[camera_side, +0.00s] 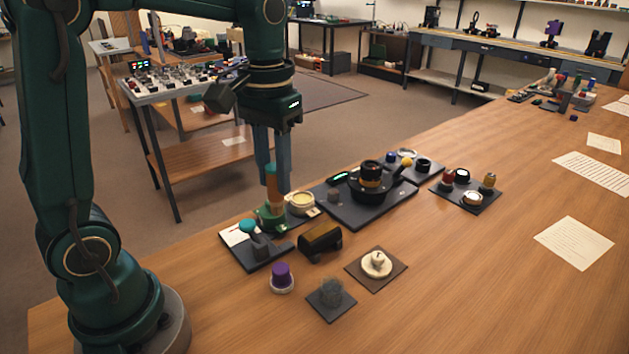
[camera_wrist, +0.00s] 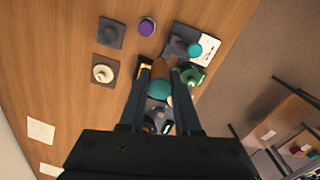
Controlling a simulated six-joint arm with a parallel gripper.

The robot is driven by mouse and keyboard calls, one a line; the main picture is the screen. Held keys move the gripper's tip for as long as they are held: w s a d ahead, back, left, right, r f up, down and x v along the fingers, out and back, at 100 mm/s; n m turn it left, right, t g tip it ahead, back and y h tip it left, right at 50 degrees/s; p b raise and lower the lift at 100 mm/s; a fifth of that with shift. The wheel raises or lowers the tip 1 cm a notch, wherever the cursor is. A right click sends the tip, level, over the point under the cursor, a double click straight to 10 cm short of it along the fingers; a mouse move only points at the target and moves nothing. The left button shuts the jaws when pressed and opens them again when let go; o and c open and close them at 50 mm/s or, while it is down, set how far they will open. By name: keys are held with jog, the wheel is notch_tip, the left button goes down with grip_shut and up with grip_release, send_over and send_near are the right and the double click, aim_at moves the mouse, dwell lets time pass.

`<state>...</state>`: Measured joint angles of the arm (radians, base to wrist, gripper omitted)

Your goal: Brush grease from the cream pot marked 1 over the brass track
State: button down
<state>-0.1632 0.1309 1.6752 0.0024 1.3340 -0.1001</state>
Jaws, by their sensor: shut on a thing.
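My gripper (camera_side: 273,186) points down and is shut on an upright brush with an orange-brown handle (camera_side: 271,178). In the wrist view the handle (camera_wrist: 160,70) shows between the fingers, with a teal end toward the camera. A dark block with a brass-coloured curved top (camera_side: 320,238) lies in front of the pot; I cannot tell whether this is the brass track.
A teal-topped tool (camera_side: 250,229) stands at front left. A purple-topped pot (camera_side: 281,278), a grey pad (camera_side: 331,297) and a cream piece (camera_side: 376,262) stand nearer.

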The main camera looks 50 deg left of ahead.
jog(key=shift+w+a+f+t+y, duration=0.85)
jog(key=shift+w+a+y, duration=0.85)
jog(key=shift+w+a, duration=2.75)
jog(key=shift+w+d+f, duration=0.25)
jog(key=shift+f, duration=0.65)
jog(key=shift+w+d+f, duration=0.3)
jog(key=shift+f, duration=0.65)
jog(key=shift+w+d+f, duration=0.25)
jog(key=shift+f, duration=0.65)
jog(key=shift+f, duration=0.8)
notch_tip(320, 180, up, 7)
jog(key=shift+r, duration=0.1)
